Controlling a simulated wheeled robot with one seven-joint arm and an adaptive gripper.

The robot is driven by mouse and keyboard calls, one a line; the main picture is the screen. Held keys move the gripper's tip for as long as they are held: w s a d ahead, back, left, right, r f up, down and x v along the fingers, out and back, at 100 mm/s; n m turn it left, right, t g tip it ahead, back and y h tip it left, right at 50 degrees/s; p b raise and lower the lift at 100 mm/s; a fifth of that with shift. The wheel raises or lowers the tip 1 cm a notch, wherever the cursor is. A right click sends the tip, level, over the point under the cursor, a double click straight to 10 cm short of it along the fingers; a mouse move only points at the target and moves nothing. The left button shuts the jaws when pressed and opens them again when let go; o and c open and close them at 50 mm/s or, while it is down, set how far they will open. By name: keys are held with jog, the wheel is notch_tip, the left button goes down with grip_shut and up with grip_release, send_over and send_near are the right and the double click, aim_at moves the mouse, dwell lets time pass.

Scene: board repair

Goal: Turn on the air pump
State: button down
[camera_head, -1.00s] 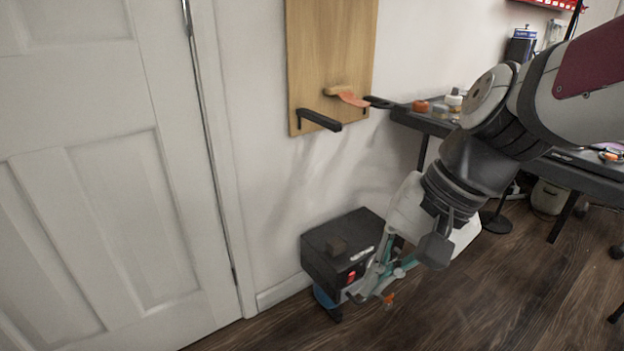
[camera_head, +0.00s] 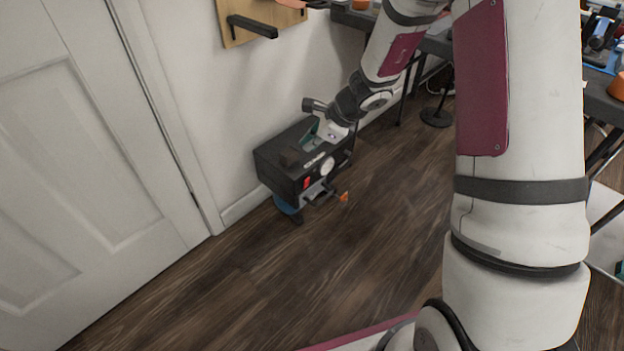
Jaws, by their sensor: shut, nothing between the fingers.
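The air pump (camera_head: 273,158) is a black box low against the wall. Its front has a red switch (camera_head: 307,182), a round white gauge (camera_head: 327,166) and an orange-tipped fitting (camera_head: 344,197). Whether the switch is on or off is too small to tell. My gripper (camera_head: 308,145), with teal fingers, is shut and empty. It is at the top of the pump, above and behind the front face with the switch. I cannot tell whether the fingertips touch the pump's top. The switch is not covered by my gripper.
A white door (camera_head: 80,150) stands at the left. A wooden wall board (camera_head: 238,12) with a black bracket (camera_head: 252,26) hangs above the pump. A black stand base (camera_head: 436,117) is on the floor behind. The wooden floor (camera_head: 300,270) before the pump is clear.

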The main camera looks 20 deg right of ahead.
aim_at(306, 183)
jog(key=d+f+m+h, duration=0.1)
jog(key=d+f+m, duration=0.2)
jog(key=f, duration=0.4)
jog(key=d+f+m+g+h+p, duration=0.1)
jog(key=d+f+m, duration=0.2)
jog(key=f, duration=0.5)
jog(key=shift+s+d+m, duration=0.25)
jog(key=shift+d+m, duration=0.1)
jog(key=shift+m, duration=0.35)
jog(key=shift+f, duration=0.2)
jog(key=shift+w+a+f+p, duration=0.1)
jog(key=shift+w+a+f, duration=0.55)
jog(key=shift+w+f, duration=0.6)
jog(key=shift+w+a+f+p, duration=0.1)
jog(key=shift+w+a+f, duration=0.75)
jog(key=shift+f, duration=0.75)
jog(key=shift+w+a+f+p, duration=0.1)
jog(key=shift+w+a+f, duration=0.35)
jog(key=shift+w+f, duration=0.9)
jog(key=shift+s, duration=0.1)
